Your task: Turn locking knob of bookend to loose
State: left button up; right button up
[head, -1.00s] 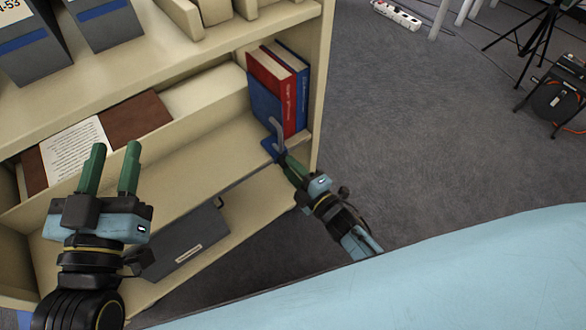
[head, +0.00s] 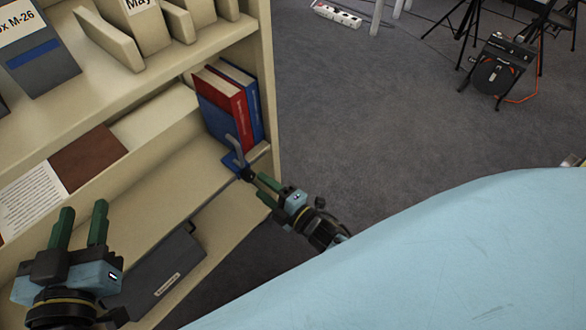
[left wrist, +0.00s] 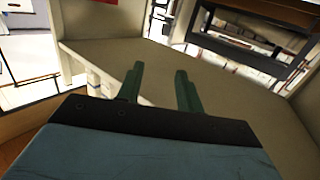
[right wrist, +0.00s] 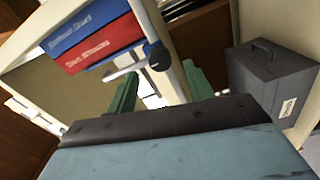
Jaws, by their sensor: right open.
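The bookend has a blue base (head: 231,164), a grey lever (head: 235,147) and a dark knob (head: 247,174). It stands at the right end of the shelf, beside the books. My right gripper (head: 263,187) is open just right of the knob, with nothing held. In the right wrist view the black knob (right wrist: 158,57) and grey bar (right wrist: 124,66) appear ahead of the gap between my green fingers (right wrist: 160,84). I cannot tell the knob's lock setting. My left gripper (head: 83,215) is open and empty at lower left; its parted fingers (left wrist: 157,82) show in the left wrist view.
A red book (head: 222,101) and a blue book (head: 241,92) stand upright beside the bookend. The shelf's side post (head: 266,85) is close behind them. A grey box (head: 155,275) lies on the lower shelf.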

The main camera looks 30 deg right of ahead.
pick_arm(q)
jog(key=s+a+f+g+y+p, duration=0.2)
jog(key=s+a+f+g, duration=0.1)
jog(key=s+f+g, duration=0.2)
jog(key=shift+s+a+f+g+y, duration=0.15)
jog(key=shift+a+f+g+y, duration=0.15)
jog(key=shift+f+g, duration=1.5)
pick_arm(e)
jog(key=v, duration=1)
jog(key=shift+s, duration=0.15)
pick_arm(q)
jog(key=shift+f+t, duration=0.55)
jog(key=shift+t, duration=0.05)
